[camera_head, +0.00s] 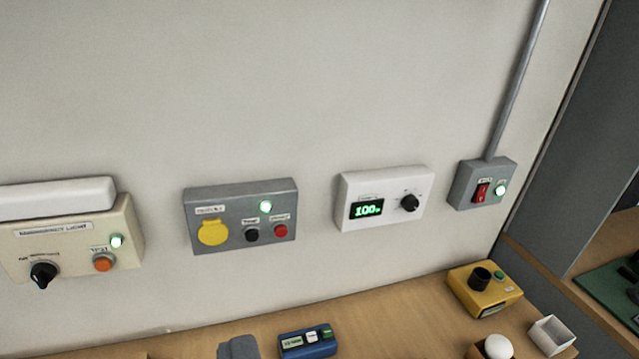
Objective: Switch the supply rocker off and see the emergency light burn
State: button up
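The red supply rocker (481,193) sits in a small grey box (470,180) on the wall at the right, below a conduit. A green lamp (500,190) beside the rocker is lit. I cannot tell which way the rocker is tilted. The emergency light unit (75,232) is a cream box on the wall at the far left with a white bar lamp (55,198) on top. Its bar does not look brightly lit. It has a lit green lamp (117,241), an orange button (104,262) and a black knob (43,273). My gripper is not in view.
Between them hang a grey box (240,190) with a yellow cover and a white box (350,182) reading about 100. The wooden bench (400,315) below holds a yellow box (490,299), a blue box (308,347) and a white open container (552,336). The wall above is clear.

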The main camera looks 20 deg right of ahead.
aim_at(481, 197)
jog(key=z, duration=1.2)
